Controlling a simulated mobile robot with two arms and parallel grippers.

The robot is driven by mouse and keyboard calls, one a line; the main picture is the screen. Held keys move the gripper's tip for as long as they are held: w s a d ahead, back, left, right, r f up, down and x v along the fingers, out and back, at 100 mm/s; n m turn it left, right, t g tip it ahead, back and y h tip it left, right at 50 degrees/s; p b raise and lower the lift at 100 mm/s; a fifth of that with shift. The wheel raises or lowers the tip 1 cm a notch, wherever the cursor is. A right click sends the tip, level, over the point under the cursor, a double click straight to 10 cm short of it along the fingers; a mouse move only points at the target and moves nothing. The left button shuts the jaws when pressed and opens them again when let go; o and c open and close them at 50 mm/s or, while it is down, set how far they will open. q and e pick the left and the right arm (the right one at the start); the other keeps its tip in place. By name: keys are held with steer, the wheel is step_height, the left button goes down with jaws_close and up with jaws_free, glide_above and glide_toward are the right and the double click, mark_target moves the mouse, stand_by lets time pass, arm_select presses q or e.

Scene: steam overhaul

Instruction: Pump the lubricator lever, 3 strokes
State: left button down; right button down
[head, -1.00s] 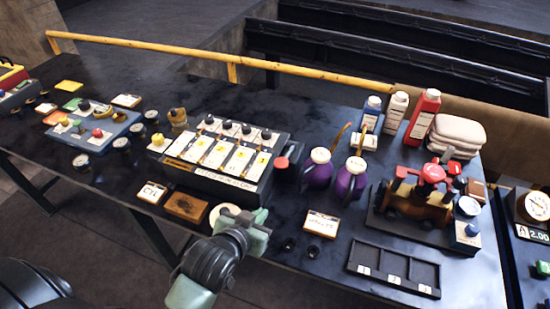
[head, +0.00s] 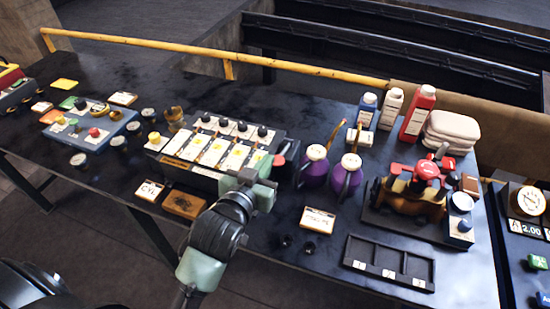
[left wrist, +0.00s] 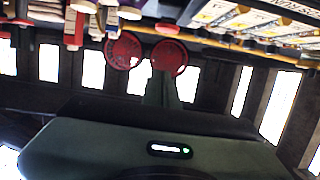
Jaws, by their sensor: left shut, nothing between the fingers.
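The lubricator (head: 215,150) is a dark box on the table with several white and yellow sight panels and black knobs along its top. It also shows at the upper right of the left wrist view (left wrist: 235,14). Its lever, with a red end (head: 280,160), is at the box's right end, partly hidden behind my left gripper. My left gripper (head: 252,182) is shut and empty, just in front of the lubricator's right front corner. I cannot tell whether it touches the lever. My right gripper is not in view.
Two purple oil cans (head: 315,168) stand close to the right of the lever. A wooden block (head: 184,204) and a CYL card (head: 150,190) lie in front of the box. A red-handled valve assembly (head: 415,190) and a black tray (head: 388,262) are further right.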

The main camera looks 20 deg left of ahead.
mark_target(282, 153)
arm_select(q)
steer(key=w+f+p, duration=0.2)
steer(key=w+f, duration=0.3)
steer(key=w, duration=0.1)
steer(key=shift+w+f, duration=0.15)
steer(key=shift+f, duration=0.2)
steer(key=shift+d, duration=0.1)
